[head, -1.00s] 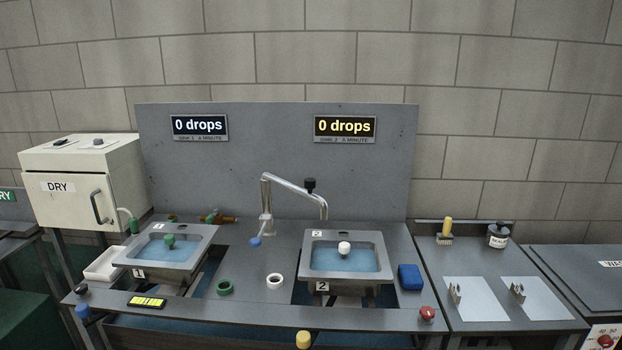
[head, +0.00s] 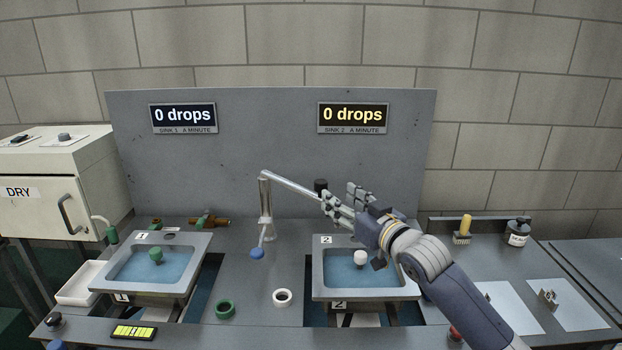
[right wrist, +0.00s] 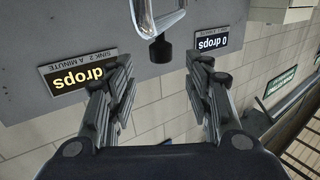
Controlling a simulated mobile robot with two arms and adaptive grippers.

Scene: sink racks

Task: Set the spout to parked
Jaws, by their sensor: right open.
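The metal spout (head: 290,184) rises from a post between the two sinks and swings right, its tip over the back of sink 2 (head: 366,295). A black knob (head: 320,185) sits on top near its tip. My right gripper (head: 342,198) is open beside the knob and spout end, which partly hide behind its fingers. In the right wrist view the black knob (right wrist: 160,48) and shiny spout (right wrist: 157,14) lie ahead, between and beyond the open fingers (right wrist: 163,88). I cannot see contact. My left gripper is not in view.
Sink 1 (head: 108,282) holds blue water and a green plug at the left. A blue-tipped lever (head: 257,253) hangs at the spout's base. Green (head: 225,310) and white (head: 282,298) rings lie on the counter between the sinks. The backboard (head: 270,135) stands close behind the spout.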

